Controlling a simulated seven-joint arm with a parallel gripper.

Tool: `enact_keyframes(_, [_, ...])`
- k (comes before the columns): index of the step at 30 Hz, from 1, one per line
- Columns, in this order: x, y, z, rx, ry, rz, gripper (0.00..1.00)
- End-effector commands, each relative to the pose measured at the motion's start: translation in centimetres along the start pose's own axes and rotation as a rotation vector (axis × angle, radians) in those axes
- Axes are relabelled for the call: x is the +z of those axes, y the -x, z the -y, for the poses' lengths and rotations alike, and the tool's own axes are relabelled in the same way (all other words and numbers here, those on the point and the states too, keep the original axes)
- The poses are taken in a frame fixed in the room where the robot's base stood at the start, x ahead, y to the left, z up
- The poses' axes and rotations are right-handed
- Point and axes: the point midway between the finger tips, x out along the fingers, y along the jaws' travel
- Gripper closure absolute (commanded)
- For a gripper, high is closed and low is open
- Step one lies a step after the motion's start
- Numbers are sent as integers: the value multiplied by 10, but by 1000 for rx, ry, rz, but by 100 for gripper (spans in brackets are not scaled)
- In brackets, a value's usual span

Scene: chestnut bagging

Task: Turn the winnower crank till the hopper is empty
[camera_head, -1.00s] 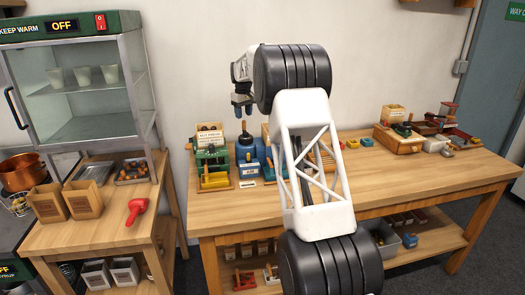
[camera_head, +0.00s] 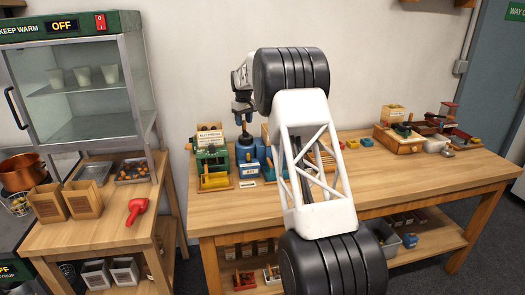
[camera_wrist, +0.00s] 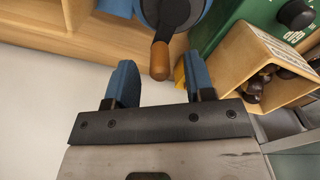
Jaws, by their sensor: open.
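My gripper (camera_head: 242,112) is open, pointing down over a blue machine (camera_head: 247,155) on the left of the long bench. In the wrist view, a brown wooden crank knob (camera_wrist: 159,62) on a dark round wheel (camera_wrist: 176,8) shows between the blue fingertips of my gripper (camera_wrist: 159,65); the fingers stand apart from it on both sides. Left of the blue machine, a green machine (camera_head: 209,157) carries a wooden hopper (camera_head: 205,138). The wrist view shows dark nuts in this wooden box (camera_wrist: 258,52). I cannot tell which machine is the winnower.
The long wooden bench (camera_head: 400,186) has free room at its middle front. Several small tools and boxes stand at its right end. On the left a side table (camera_head: 100,232) holds a red scoop (camera_head: 137,208), near a glass warming cabinet (camera_head: 85,90).

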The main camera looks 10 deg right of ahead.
Motion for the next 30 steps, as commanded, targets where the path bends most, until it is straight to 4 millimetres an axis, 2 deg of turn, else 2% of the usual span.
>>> enact_keyframes(13, [0, -2, 0, 0, 0, 0, 51])
enact_keyframes(30, [0, -17, 0, 0, 0, 0, 51])
